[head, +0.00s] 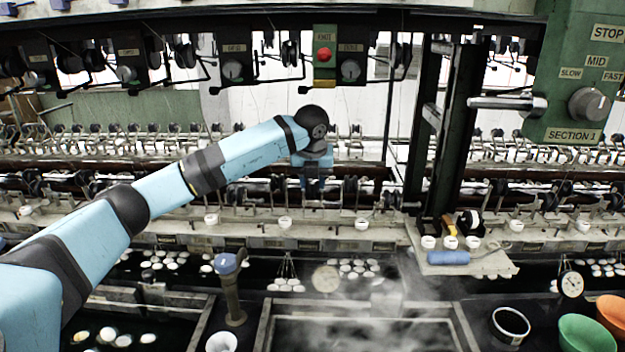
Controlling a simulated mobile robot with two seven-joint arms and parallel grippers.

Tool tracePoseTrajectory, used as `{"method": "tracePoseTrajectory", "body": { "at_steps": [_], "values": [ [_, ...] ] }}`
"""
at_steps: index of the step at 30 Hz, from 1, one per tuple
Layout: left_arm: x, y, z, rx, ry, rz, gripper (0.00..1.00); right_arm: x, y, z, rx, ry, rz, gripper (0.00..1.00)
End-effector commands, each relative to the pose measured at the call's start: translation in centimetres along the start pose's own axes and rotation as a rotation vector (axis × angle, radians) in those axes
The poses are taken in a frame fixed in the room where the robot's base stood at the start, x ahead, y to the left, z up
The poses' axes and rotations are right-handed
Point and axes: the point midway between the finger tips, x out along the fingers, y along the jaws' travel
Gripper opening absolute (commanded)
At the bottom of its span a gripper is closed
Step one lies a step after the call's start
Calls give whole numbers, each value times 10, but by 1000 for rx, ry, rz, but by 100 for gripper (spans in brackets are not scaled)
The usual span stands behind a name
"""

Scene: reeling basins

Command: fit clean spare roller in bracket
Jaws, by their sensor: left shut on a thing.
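My left arm comes in from the left, and my left gripper (314,186) points down at the row of reeling hardware in the middle of the machine. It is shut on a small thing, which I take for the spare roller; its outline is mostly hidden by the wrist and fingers. The bracket cannot be told apart among the dark fittings (350,190) around the gripper. Whether the held thing touches a bracket cannot be seen. My right gripper is not in view.
A small shelf (470,268) at the right holds a blue roll (448,258) and several white cups. A green control panel (575,80) hangs at the upper right, beside a dark upright post (455,130). A steaming basin (365,335) lies in front, with a blue-topped tap (228,264) to its left.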

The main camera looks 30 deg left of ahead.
Motion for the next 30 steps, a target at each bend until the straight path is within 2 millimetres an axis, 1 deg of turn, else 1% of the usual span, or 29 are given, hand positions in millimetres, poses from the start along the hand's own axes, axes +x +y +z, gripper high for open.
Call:
{"method": "tracePoseTrajectory", "body": {
  "at_steps": [17,30],
  "values": [
    [2,0,-1,0,0,0,9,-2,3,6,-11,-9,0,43],
    [11,0,-3,0,0,0,9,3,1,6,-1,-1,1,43]
  ]
}}
